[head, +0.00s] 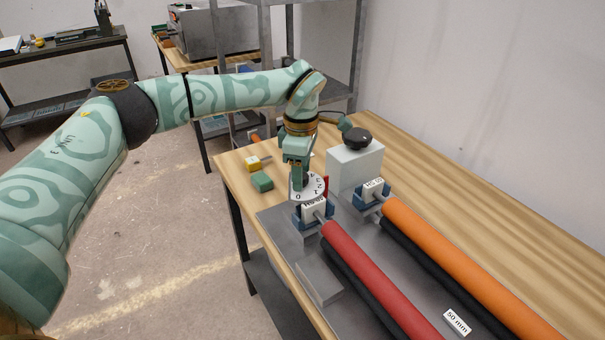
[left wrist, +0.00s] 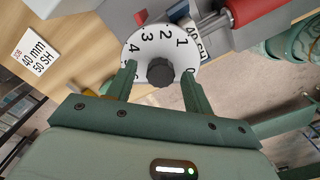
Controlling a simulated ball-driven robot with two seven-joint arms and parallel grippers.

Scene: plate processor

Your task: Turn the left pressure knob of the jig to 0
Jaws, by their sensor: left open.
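The left pressure knob is a black grip on a white numbered dial (head: 314,190) at the end of the red roller (head: 368,272). In the left wrist view the black knob (left wrist: 160,72) sits in the middle of the dial, with digits around the rim. My left gripper (head: 299,182) is over the dial, pointing down. In the left wrist view its two fingers (left wrist: 160,78) are open on either side of the knob, with gaps showing. The 0 lies beside the right finger. A red marker (head: 326,186) stands at the dial's edge. My right gripper is not in view.
The orange roller (head: 460,265) lies parallel to the red one. The table's right side is clear.

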